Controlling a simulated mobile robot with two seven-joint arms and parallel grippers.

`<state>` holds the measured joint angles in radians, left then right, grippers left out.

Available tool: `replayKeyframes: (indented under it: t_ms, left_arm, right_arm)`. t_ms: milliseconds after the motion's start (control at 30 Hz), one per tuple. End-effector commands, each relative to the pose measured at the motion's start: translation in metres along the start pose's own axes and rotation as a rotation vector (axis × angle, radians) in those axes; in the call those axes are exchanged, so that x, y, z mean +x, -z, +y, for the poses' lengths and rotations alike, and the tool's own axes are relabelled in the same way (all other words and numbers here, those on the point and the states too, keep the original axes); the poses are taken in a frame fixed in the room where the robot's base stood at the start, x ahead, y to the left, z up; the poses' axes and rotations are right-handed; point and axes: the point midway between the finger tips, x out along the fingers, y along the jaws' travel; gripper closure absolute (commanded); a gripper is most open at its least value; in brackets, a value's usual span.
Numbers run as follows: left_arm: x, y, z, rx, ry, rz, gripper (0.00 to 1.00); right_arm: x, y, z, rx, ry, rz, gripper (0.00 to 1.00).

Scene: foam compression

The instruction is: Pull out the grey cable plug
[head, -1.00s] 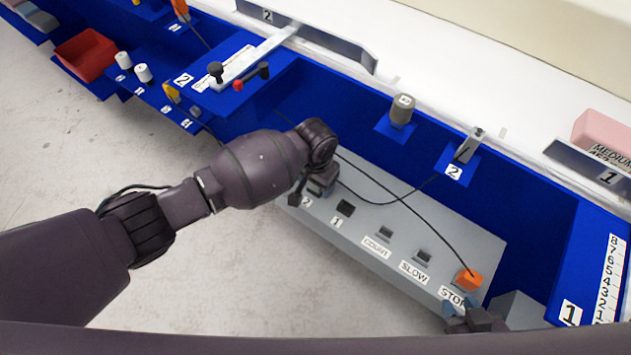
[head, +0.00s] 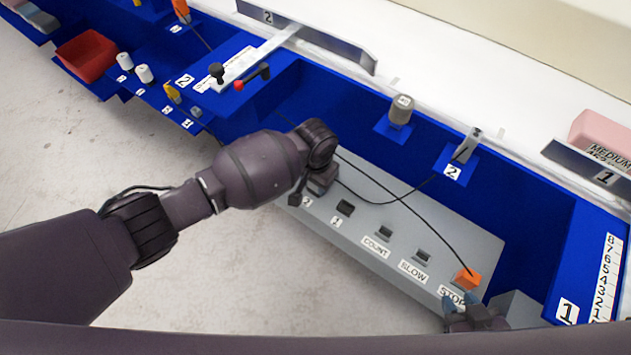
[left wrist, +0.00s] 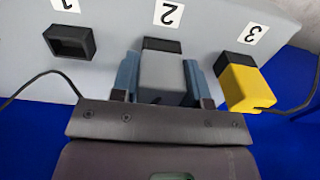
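The grey cable plug (left wrist: 162,76) sits at the black socket marked 2 (left wrist: 162,45) on the light grey panel. My left gripper (left wrist: 161,78) has its blue fingers flush against both sides of the plug, and the plug looks gripped. Whether the plug is fully seated is hard to tell. In the head view my left gripper (head: 318,190) mostly hides the plug at the panel's far end. My right gripper (head: 464,302) shows at the lower right, just below an orange plug (head: 467,279); its blue fingertips look apart and empty.
A yellow plug (left wrist: 247,84) sits at socket 3, close to my left gripper's right finger. The socket marked 1 (left wrist: 71,42) is empty. A dark cable (left wrist: 38,80) runs off left. Panel sockets marked COUNT (head: 384,233) and SLOW (head: 423,256) lie nearer my right gripper.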

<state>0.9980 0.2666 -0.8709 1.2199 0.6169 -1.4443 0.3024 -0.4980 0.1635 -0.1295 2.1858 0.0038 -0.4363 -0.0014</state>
Motion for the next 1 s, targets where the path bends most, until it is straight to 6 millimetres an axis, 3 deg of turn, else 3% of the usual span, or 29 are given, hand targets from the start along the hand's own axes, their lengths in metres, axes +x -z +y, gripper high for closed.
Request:
replayKeyframes:
  t_ms: [33, 233, 1000]
  left_arm:
    - [0.000, 0.000, 0.000, 0.000, 0.000, 0.000, 0.66]
    - [0.000, 0.000, 0.000, 0.000, 0.000, 0.000, 0.97]
    - [-0.019, 0.001, -0.001, -0.001, 0.002, 0.003, 0.98]
  right_arm:
    - [0.000, 0.000, 0.000, 0.000, 0.000, 0.000, 0.64]
    - [0.000, 0.000, 0.000, 0.000, 0.000, 0.000, 0.64]
    - [-0.005, 0.019, 0.002, 0.000, -0.005, 0.036, 0.64]
